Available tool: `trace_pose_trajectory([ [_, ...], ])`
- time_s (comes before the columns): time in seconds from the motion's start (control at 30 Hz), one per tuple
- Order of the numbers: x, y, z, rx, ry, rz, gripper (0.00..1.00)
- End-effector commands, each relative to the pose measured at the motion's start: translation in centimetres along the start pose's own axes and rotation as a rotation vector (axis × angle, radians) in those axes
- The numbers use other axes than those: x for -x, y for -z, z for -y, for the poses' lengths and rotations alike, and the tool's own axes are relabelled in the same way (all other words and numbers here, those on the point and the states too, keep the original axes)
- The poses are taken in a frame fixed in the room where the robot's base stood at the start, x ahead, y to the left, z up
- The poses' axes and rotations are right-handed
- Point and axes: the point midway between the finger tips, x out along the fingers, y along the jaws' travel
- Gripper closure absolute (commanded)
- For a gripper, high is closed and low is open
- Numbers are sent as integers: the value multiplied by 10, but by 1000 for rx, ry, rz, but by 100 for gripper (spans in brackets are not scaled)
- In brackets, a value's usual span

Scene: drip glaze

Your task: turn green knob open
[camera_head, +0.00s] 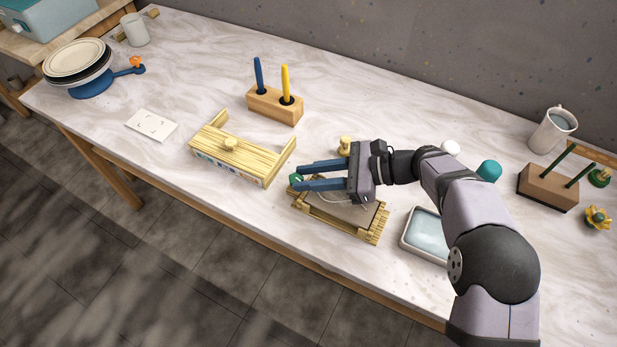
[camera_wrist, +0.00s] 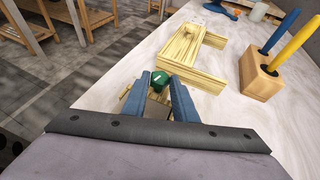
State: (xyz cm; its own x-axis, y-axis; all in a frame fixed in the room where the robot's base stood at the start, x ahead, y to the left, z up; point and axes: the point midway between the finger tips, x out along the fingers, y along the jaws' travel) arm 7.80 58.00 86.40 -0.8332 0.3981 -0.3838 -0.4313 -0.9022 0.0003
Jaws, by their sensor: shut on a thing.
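The green knob (camera_head: 295,178) is at the left end of a wooden frame (camera_head: 372,234) with a grey panel. In the wrist view the green knob (camera_wrist: 159,79) sits between the tips of my gripper's two blue fingers. My gripper (camera_head: 298,178) is shut on the green knob, with the fingers reaching in from the right. In the wrist view my gripper (camera_wrist: 160,86) hides part of the knob and of the frame beneath. How far the knob is turned cannot be told.
A wooden bracket with a peg (camera_head: 232,160) stands left of the frame. A block (camera_head: 268,107) with blue and yellow sticks stands behind. A tray of pale blue liquid (camera_head: 425,236) is to the right. A white square plate (camera_head: 151,125) lies further left. Table is clear between them.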

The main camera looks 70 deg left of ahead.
Motion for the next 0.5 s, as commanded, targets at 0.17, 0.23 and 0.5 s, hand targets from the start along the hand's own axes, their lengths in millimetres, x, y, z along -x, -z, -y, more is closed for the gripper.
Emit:
trace_pose_trajectory([
  [0.17,0,2,3,28,-63,1,97],
  [0.23,-1,2,3,37,-85,0,97],
  [0.5,-1,1,4,59,-141,0,97],
])
